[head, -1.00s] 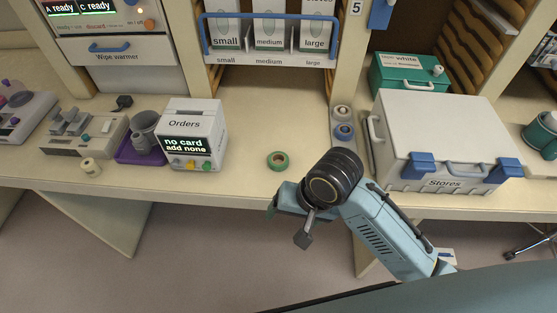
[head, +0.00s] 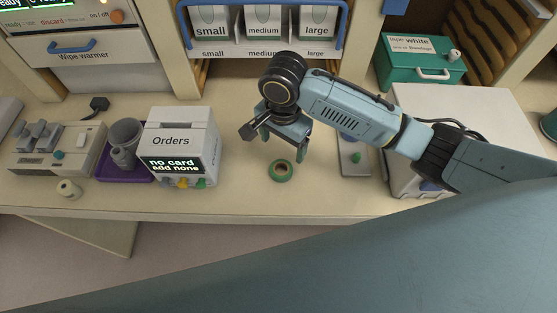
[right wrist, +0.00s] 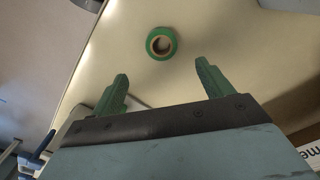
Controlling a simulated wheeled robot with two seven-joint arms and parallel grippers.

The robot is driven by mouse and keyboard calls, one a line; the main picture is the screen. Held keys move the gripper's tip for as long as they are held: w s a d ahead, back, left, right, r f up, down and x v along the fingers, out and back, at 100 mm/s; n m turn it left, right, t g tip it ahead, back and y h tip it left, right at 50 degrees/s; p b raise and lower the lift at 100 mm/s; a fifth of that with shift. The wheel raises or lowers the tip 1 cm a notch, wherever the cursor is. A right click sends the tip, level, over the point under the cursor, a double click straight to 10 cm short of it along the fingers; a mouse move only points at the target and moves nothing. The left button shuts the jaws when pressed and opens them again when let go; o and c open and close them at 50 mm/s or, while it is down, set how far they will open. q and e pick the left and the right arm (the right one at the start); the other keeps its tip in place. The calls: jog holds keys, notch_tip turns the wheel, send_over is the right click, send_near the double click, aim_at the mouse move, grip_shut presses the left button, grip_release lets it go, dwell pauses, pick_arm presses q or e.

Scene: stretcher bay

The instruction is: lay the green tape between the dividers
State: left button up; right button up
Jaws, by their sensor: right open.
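The green tape (head: 281,171) is a small roll lying flat on the counter, right of the Orders box. It also shows in the right wrist view (right wrist: 161,43), beyond the space between the fingertips. My right gripper (head: 284,145) is open and empty, above and just behind the tape, apart from it. Its green fingers show in the right wrist view (right wrist: 161,72). A narrow grey holder (head: 354,168) stands right of the gripper, partly hidden by my right arm; I cannot make out its dividers. My left gripper is out of view.
The Orders box (head: 182,140) stands left of the tape, beside a purple tray (head: 112,168) with grey cups. A pale roll (head: 68,188) lies farther left. The white Stores case (head: 470,100) is partly behind my right arm. The counter around the tape is clear.

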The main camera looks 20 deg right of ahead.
send_near(281, 173)
jog(key=shift+s+d, duration=0.1)
jog(key=shift+s, duration=0.3)
jog(key=shift+f, duration=0.45)
jog(key=shift+w+f, duration=0.1)
jog(key=shift+f, duration=0.1)
jog(key=shift+w+f, duration=0.15)
jog(key=shift+f, duration=0.8)
notch_tip(281, 173, down, 2)
jog(key=shift+w+f, duration=0.15)
jog(key=shift+f, duration=0.35)
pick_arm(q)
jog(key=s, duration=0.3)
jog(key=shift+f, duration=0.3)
pick_arm(e)
jog(key=c, duration=1.1)
jog(key=shift+o, duration=0.2)
